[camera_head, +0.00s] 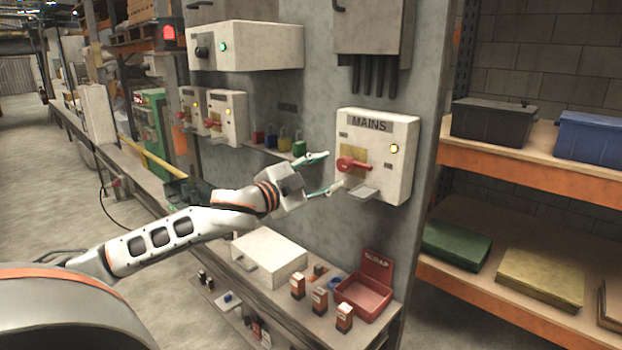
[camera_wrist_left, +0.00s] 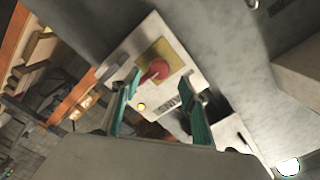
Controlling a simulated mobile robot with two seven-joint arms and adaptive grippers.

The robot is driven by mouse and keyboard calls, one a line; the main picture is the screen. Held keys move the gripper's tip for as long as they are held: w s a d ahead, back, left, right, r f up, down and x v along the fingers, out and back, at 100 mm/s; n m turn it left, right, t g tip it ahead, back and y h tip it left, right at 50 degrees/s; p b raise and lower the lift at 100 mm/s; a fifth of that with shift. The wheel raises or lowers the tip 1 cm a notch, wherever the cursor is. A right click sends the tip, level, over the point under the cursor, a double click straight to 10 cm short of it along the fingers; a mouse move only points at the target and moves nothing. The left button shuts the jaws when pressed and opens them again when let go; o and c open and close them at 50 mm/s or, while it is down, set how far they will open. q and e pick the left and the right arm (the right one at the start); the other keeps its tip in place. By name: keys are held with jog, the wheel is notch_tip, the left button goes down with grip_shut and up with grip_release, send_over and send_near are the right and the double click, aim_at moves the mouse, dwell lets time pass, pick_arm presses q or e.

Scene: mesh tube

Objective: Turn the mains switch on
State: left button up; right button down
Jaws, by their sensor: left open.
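The mains box (camera_head: 400,180) is a pale box on the grey panel with a "MAINS" label at its top. Its red switch handle (camera_head: 352,164) sits on a yellow plate and lies roughly level in the head view. A lit yellow lamp (camera_head: 394,148) is to its right. My left gripper (camera_head: 328,172) is open, its green fingers just left of the handle, one higher and one lower. In the left wrist view the red handle (camera_wrist_left: 156,71) shows between and beyond the open fingers (camera_wrist_left: 162,88). Contact is not clear. My right gripper is out of view.
A grey box with conduits (camera_head: 372,30) hangs above the mains box. Padlocks (camera_head: 285,140) stand on a small ledge to the left. Below are a white box (camera_head: 268,255), small cartons and a red scrap bin (camera_head: 365,290). Shelving (camera_head: 500,158) stands at right.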

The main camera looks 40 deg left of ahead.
pick_arm(q)
jog(key=shift+s+a, duration=0.15)
jog(key=shift+s, duration=2.35)
jog(key=s+d+f+n+g, duration=0.1)
jog(key=s+f+n, duration=0.1)
jog(key=f, duration=1)
jog(key=s+d+f+n+g, duration=0.1)
jog(key=s+f+g, duration=0.15)
jog(key=f, duration=0.85)
jog(key=s+d+f+n+g, duration=0.1)
jog(key=s+f+n, duration=0.15)
jog(key=f, duration=0.95)
jog(key=s+d+f+n+g, duration=0.2)
jog(key=s+d+f+g, duration=0.1)
jog(key=s+d+f, duration=1.3)
notch_tip(320, 180, down, 3)
jog(key=d, duration=0.2)
jog(key=shift+d+f+h, duration=0.2)
jog(key=shift+d+h, duration=0.15)
jog(key=shift+h, duration=0.05)
jog(key=shift+s, duration=0.1)
